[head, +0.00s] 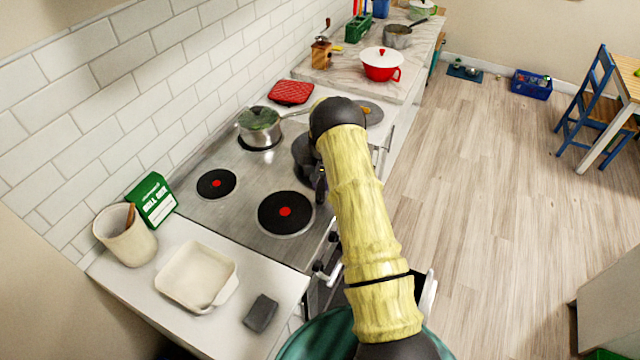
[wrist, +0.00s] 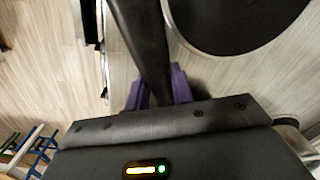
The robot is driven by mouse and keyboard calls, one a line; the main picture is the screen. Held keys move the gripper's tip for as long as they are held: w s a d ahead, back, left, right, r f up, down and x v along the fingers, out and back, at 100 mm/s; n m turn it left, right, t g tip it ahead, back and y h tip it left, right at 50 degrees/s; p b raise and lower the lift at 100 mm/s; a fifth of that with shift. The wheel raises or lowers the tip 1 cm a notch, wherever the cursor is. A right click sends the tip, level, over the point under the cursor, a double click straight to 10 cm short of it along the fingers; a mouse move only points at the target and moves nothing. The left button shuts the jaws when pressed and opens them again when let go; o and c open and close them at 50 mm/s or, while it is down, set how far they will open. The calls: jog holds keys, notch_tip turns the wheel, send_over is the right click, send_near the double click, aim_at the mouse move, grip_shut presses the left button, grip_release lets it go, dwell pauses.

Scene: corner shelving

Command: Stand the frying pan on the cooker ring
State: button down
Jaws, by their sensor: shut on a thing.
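The frying pan is dark and mostly hidden behind my arm in the head view, where part of it (head: 303,152) shows over the far right of the cooker. In the wrist view its round dark body (wrist: 240,18) is at the top right, and its black handle (wrist: 143,40) runs down between the purple fingers of my gripper (wrist: 158,90), which is shut on it. I cannot tell whether the pan touches the hob. Two bare black rings with red centres show, a near right one (head: 286,212) and a left one (head: 216,183). Any ring under the pan is hidden.
A red mat (head: 291,92) and a red pot (head: 381,64) are beyond. A green box (head: 152,200), a crock (head: 125,235) and a cream dish (head: 197,277) stand on the near counter.

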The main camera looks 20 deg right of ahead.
jog(key=c, duration=1.1)
grip_release()
jog(key=shift+s+f, duration=0.1)
jog(key=shift+r+b, duration=0.35)
jog(key=shift+r, duration=0.3)
notch_tip(320, 180, up, 16)
jog(key=b, duration=0.4)
jog(key=shift+d+r+b, duration=0.15)
jog(key=shift+b, duration=0.25)
